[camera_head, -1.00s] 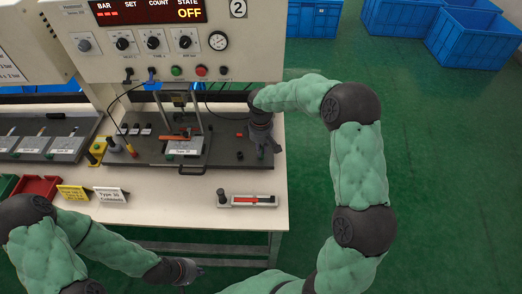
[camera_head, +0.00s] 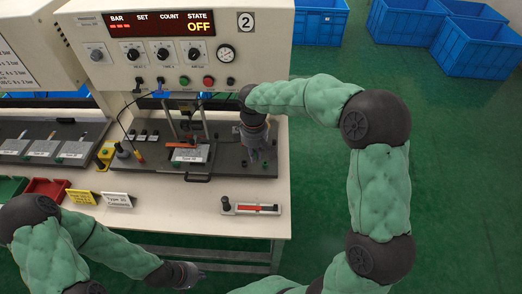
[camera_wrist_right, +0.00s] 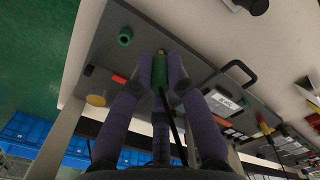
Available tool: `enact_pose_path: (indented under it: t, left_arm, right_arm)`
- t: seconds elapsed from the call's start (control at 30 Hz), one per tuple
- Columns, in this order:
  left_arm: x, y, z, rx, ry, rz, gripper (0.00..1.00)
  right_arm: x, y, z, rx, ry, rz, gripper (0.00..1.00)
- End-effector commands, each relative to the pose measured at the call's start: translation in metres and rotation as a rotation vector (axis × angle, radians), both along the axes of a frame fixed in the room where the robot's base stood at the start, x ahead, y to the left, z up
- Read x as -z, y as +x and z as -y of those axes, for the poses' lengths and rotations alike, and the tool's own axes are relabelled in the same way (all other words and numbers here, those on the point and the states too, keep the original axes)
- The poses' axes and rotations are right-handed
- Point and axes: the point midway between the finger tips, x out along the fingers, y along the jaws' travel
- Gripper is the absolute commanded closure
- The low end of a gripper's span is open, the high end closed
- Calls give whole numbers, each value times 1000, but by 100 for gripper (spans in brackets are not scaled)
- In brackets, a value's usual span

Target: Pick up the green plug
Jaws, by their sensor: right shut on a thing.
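The green plug (camera_wrist_right: 160,71) is between the fingers of my right gripper (camera_wrist_right: 161,62) in the right wrist view. The fingers are shut on it, and a dark cable runs from it. In the head view my right gripper (camera_head: 253,156) points down over the right end of the dark plate, and the plug cannot be made out there. I cannot tell whether the plug touches the plate. My left gripper (camera_head: 190,275) hangs in front of the table's front edge, away from the plug. Its fingers are too small to read.
A green ring-shaped part (camera_wrist_right: 125,37) is on the dark plate (camera_head: 222,165) near the held plug. A control panel (camera_head: 180,50) showing OFF stands behind. A slider block (camera_head: 250,208) lies in front. Red (camera_head: 45,188) and green bins are at left.

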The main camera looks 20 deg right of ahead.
Motion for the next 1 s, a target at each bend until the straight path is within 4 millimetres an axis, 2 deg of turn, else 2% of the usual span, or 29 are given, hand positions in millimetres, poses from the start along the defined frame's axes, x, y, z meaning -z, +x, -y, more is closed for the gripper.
enact_pose_path:
  t: [0.2, 0.4, 0.63, 1.0]
  left_arm:
    - [-6, 0, 0, 0, 0, 0, 100]
    - [-8, 0, 0, 0, 0, 0, 100]
    - [-10, 0, 0, 0, 0, 0, 100]
    - [-10, 0, 0, 0, 0, 0, 100]
  right_arm:
    - [-17, -20, -30, -4, 0, 1, 100]
    - [-27, -33, -49, -3, 0, 1, 100]
    - [-31, -40, -59, -2, -1, 1, 100]
    - [-32, -41, -61, 0, 0, 0, 100]
